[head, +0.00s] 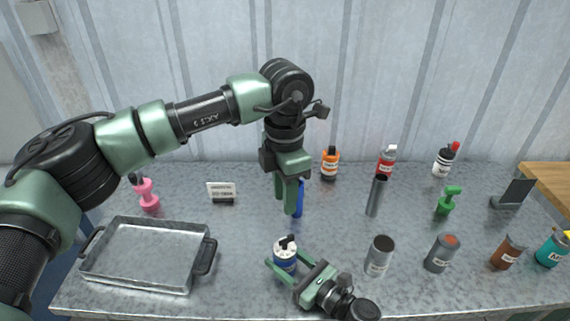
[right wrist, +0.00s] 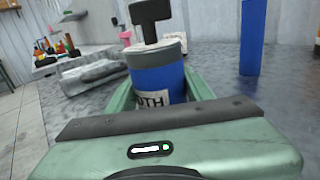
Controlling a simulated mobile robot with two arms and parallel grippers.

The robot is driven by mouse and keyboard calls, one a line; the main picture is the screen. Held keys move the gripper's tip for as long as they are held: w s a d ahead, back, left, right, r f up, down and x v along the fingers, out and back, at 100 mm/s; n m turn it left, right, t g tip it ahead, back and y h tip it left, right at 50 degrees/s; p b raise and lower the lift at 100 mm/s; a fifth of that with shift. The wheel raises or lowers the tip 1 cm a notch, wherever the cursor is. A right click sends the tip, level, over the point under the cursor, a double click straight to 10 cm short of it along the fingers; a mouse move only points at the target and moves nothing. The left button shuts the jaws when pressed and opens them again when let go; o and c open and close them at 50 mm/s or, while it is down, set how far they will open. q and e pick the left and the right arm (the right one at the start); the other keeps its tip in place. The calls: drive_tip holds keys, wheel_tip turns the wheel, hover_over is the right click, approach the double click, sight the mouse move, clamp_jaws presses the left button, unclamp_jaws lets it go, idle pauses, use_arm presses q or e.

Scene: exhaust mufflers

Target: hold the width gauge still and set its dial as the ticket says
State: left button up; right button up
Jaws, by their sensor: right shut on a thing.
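The width gauge (head: 285,258) is a blue cylinder with a white dial top and a black knob. It stands upright on the grey bench, front centre. My right gripper (head: 291,264) is shut around its body. In the right wrist view the gauge (right wrist: 158,80) sits between the green fingers, its label partly hidden and ending in "DTH". My left gripper (head: 286,197) points down behind and above the gauge, apart from its knob, with its fingers slightly spread and empty. The ticket (head: 222,190) is a white card standing at the back left; its print is too small to read.
A blue tube (head: 299,198) stands behind the left fingers. A metal tray (head: 135,282) lies at left, with a pink object (head: 147,194) behind it. Cans (head: 380,256), bottles (head: 386,162), a dark pipe (head: 375,197) and a green object (head: 449,200) stand to the right.

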drive_tip(key=o, duration=1.6)
drive_tip(key=shift+c, duration=0.2)
